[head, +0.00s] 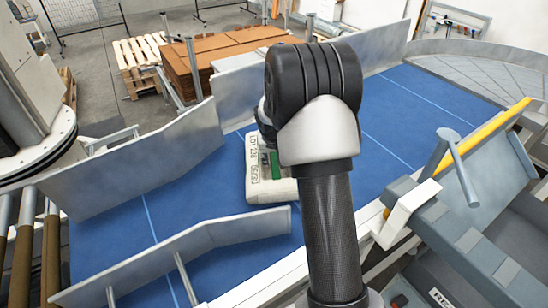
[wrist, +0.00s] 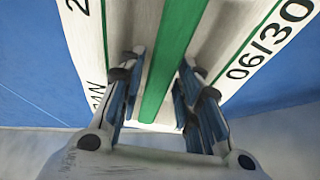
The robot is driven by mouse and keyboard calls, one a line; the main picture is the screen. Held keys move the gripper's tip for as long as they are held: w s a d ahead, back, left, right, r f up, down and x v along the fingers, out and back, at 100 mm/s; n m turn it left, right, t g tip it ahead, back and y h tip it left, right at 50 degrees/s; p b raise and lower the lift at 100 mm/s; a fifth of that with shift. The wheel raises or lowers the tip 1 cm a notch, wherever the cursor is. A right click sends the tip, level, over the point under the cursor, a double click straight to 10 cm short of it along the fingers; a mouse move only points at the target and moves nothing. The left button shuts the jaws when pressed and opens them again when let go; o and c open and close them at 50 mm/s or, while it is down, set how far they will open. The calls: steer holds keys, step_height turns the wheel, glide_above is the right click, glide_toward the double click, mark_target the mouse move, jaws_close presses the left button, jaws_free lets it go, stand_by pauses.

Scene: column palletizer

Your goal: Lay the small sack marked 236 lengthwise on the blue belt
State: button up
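A pale sack (head: 254,180) with a green stripe lies flat on the blue belt (head: 190,190) in the head view. Whether the fingertips touch the sack cannot be told.
Grey guide walls (head: 140,170) line the belt, with a lower one (head: 190,245) in front of the sack. A yellow bar (head: 485,135) and grey frame stand at right. Brown stacked sheets (head: 215,60) and a wooden pallet (head: 140,60) are behind. The belt's right side is clear.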

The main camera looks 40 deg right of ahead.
steer(key=shift+c, duration=0.4)
jaws_close()
stand_by(0.4)
stand_by(0.5)
steer(key=shift+d, duration=0.15)
steer(key=shift+s+d+r+p, duration=0.15)
steer(key=shift+d+p, duration=0.35)
steer(key=shift+d, duration=0.5)
steer(key=shift+s+d+r+p, duration=0.15)
steer(key=shift+d+p, duration=0.3)
steer(key=shift+d, duration=0.55)
steer(key=shift+s+d+r+p, duration=0.1)
steer(key=shift+d+p, duration=0.2)
steer(key=shift+d, duration=0.7)
steer(key=shift+s+d+f+p, duration=0.15)
steer(key=shift+d+p, duration=0.1)
steer(key=shift+d, duration=0.75)
steer(key=shift+s+d+r+p, duration=0.15)
steer(key=shift+d+p, duration=0.15)
steer(key=shift+d, duration=0.7)
